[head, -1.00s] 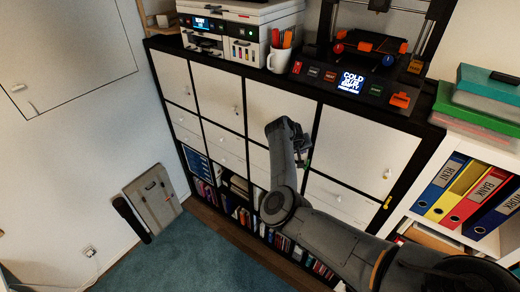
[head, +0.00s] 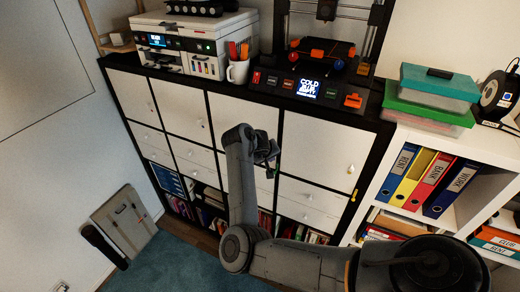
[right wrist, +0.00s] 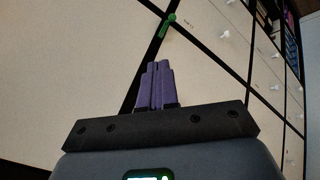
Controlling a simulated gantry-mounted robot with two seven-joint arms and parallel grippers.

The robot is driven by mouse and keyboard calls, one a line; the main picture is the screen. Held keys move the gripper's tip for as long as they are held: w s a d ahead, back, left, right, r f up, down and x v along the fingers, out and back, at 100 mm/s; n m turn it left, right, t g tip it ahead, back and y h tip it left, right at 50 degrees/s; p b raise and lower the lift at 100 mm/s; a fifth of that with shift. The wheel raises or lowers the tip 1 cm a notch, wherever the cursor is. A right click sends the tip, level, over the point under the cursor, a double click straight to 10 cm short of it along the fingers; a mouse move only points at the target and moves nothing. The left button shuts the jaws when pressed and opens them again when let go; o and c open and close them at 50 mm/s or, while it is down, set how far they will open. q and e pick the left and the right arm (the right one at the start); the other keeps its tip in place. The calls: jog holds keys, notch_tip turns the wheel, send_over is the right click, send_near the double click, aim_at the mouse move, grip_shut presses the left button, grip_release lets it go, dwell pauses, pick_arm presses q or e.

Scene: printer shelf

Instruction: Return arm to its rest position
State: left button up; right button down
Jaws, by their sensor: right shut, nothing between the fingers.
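My right arm reaches in from the lower right of the head view, its forearm raised in front of the shelf unit (head: 247,90). My right gripper (head: 270,168) is at the upper end of that forearm, before the white doors, small and partly hidden by the wrist. In the right wrist view its purple fingers (right wrist: 155,82) are together with nothing between them. White door fronts and dark frame strips lie beyond the fingertips. My left gripper is not in view.
A white printer (head: 190,40), a mug of pens (head: 238,72) and a 3D printer (head: 312,85) stand on the shelf unit. Binders (head: 430,180) fill a white shelf at right. Teal carpet (head: 185,265) is open at lower left.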

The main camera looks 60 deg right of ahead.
jog(key=s+d+f+n+g+h, duration=0.1)
jog(key=s+d+f+n+h, duration=0.15)
jog(key=s, duration=0.45)
jog(key=s+d+f+n+g+h, duration=0.1)
jog(key=s+f+n+h, duration=0.2)
jog(key=s, duration=0.5)
jog(key=w+a+f+n+t+y, duration=0.2)
jog(key=a+n+t, duration=0.1)
jog(key=a, duration=0.5)
jog(key=w+a+f+n+t+y, duration=0.2)
jog(key=a+n+t, duration=0.1)
jog(key=a, duration=0.5)
jog(key=w+a+f+n+t+y, duration=0.2)
jog(key=a+n+y, duration=0.1)
jog(key=a, duration=0.6)
jog(key=s+a+r+m+g+y, duration=0.1)
jog(key=s+a+m+y, duration=0.1)
jog(key=a, duration=0.9)
jog(key=s+a+r+m+g+y, duration=0.1)
jog(key=s+a+y, duration=0.3)
jog(key=a, duration=0.6)
jog(key=shift+s+a+r+m+g+p, duration=0.4)
jog(key=shift+s+r+p, duration=0.1)
jog(key=shift+s, duration=0.65)
